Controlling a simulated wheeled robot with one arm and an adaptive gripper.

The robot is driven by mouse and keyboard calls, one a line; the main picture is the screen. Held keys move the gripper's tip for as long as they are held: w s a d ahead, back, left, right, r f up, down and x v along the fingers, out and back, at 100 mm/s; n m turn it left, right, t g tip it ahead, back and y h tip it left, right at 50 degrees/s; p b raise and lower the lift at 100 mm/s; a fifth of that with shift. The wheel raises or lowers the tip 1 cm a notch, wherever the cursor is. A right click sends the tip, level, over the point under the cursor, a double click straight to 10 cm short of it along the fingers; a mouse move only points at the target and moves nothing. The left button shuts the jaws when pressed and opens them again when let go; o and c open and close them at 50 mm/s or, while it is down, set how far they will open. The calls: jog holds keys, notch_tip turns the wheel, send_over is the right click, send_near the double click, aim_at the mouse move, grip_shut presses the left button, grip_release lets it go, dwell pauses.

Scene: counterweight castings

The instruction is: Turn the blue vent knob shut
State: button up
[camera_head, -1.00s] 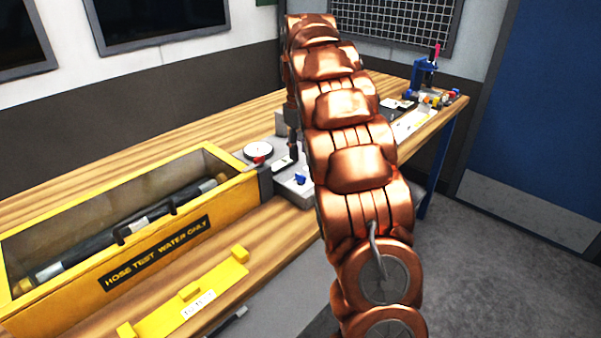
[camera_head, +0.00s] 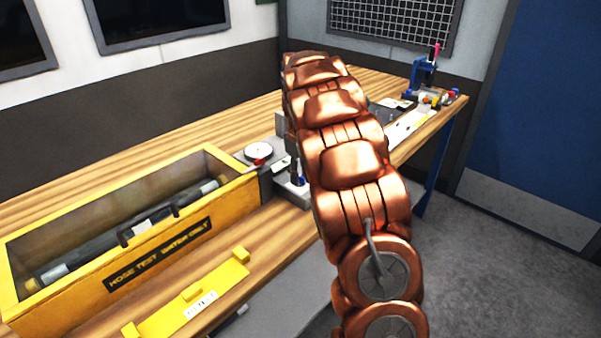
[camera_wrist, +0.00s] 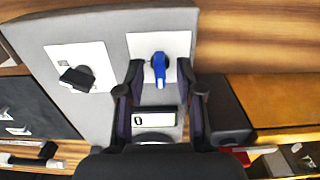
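The blue vent knob (camera_wrist: 159,68) sits on a white plate (camera_wrist: 176,41) on a grey panel in the wrist view. Its handle points down in that picture, towards my gripper. My gripper (camera_wrist: 160,72) is open, with one dark finger on each side of the knob and visible gaps between. I cannot tell how deep the tips reach around it. In the head view, a small bit of blue (camera_head: 301,182) shows beside the gripper, and my copper arm hides much of the panel.
A black knob (camera_wrist: 77,79) on another white plate is to the left. A small display (camera_wrist: 153,119) lies between my fingers. In the head view, a round gauge (camera_head: 258,151) and a yellow trough (camera_head: 228,200) stand left of the panel on the wooden bench (camera_head: 60,200).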

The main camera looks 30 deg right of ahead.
jog(key=shift+c, duration=0.2)
grip_shut()
